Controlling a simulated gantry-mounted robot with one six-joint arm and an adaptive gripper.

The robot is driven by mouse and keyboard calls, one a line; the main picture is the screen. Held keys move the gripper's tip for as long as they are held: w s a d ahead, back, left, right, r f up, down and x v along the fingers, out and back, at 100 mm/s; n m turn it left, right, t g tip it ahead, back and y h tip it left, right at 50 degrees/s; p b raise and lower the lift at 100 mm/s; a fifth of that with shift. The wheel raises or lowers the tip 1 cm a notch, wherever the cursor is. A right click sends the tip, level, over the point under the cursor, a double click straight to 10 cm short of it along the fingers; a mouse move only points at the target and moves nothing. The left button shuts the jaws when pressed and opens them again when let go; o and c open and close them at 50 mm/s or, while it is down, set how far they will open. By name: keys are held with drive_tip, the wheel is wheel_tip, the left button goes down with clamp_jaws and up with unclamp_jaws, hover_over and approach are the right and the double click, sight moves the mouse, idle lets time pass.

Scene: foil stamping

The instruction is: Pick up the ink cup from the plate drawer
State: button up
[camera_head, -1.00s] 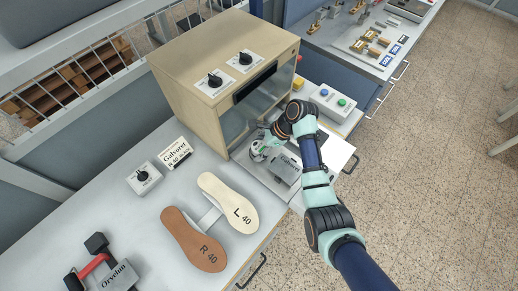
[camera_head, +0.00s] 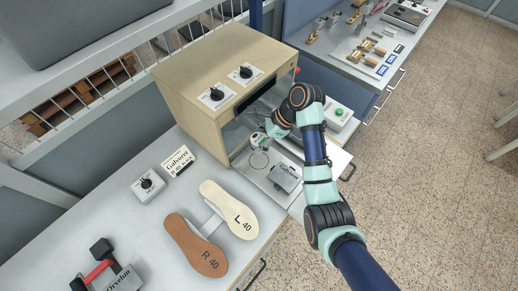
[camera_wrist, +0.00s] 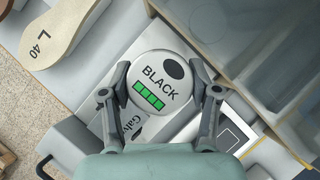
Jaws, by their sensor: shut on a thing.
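The ink cup (camera_wrist: 160,82) is round and white, with the word BLACK, green bars and a dark oval on top. In the wrist view it sits between both fingers of my gripper (camera_wrist: 162,95), which is shut on its sides. In the head view the cup (camera_head: 259,139) shows small at my gripper (camera_head: 268,134), partly hidden by the arm. It appears raised above the plate drawer (camera_head: 253,177). A thin ring outline (camera_head: 259,160) shows bare on the drawer surface.
The wooden machine housing (camera_head: 205,125) with a clear front and two knobs rises close behind the cup. A button box (camera_head: 340,115) stands right of it. Insoles L (camera_head: 228,209) and R (camera_head: 197,245) lie at the left front. The aisle floor at right is clear.

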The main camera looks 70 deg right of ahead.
sight(259, 139)
wheel_tip(259, 139, up, 9)
drive_tip(key=p, duration=0.4)
drive_tip(key=shift+r+p, duration=0.2)
drive_tip(key=shift+p, duration=0.2)
